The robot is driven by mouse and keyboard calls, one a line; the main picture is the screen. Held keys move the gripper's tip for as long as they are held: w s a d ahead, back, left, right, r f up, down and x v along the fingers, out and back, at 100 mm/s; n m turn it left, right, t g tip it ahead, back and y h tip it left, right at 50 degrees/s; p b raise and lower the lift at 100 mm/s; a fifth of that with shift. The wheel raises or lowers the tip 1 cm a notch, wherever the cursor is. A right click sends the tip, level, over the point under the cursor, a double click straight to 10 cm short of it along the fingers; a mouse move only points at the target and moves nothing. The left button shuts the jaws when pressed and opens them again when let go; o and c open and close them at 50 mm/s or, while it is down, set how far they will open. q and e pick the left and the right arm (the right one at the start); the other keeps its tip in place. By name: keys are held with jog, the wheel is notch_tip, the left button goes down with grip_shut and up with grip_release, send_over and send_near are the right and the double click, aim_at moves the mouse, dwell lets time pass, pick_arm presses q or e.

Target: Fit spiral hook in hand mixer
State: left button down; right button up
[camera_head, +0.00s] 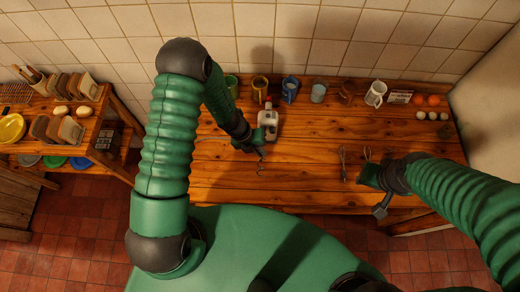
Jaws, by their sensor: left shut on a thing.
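The hand mixer (268,120), pale grey and white, stands toward the back of the wooden table, just right of my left forearm. My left gripper (254,148) is in front of the mixer, shut on a small thin metal piece, apparently the spiral hook (261,164), which hangs from its tip. The hook is apart from the mixer and too small to show its full shape. My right gripper (371,181) is low at the right, near the table's front edge; its fingers are not clear.
Two whisk-like beaters (342,162) (367,154) lie left of and behind my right gripper. Several mugs, a glass (318,92) and a white mug (375,94) line the back, with eggs (432,116) at the right. A shelf (95,115) stands left. The table's middle is clear.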

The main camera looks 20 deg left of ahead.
pick_arm(q)
jog(key=shift+w+a+p, duration=0.1)
jog(key=shift+w+p, duration=0.25)
jog(key=shift+p, duration=0.1)
jog(key=shift+w+a+p, duration=0.1)
jog(key=shift+w+p, duration=0.25)
jog(key=shift+p, duration=0.05)
jog(key=shift+w+a+p, duration=0.15)
jog(key=shift+w+p, duration=0.3)
jog(key=shift+w, duration=0.2)
jog(key=c, duration=1.5)
grip_release()
jog(key=shift+a, duration=0.1)
jog(key=b+v, duration=0.3)
jog(key=v, duration=1.3)
jog(key=shift+w+a+r, duration=0.1)
jog(key=shift+a+r, duration=0.05)
jog(key=shift+r, duration=0.15)
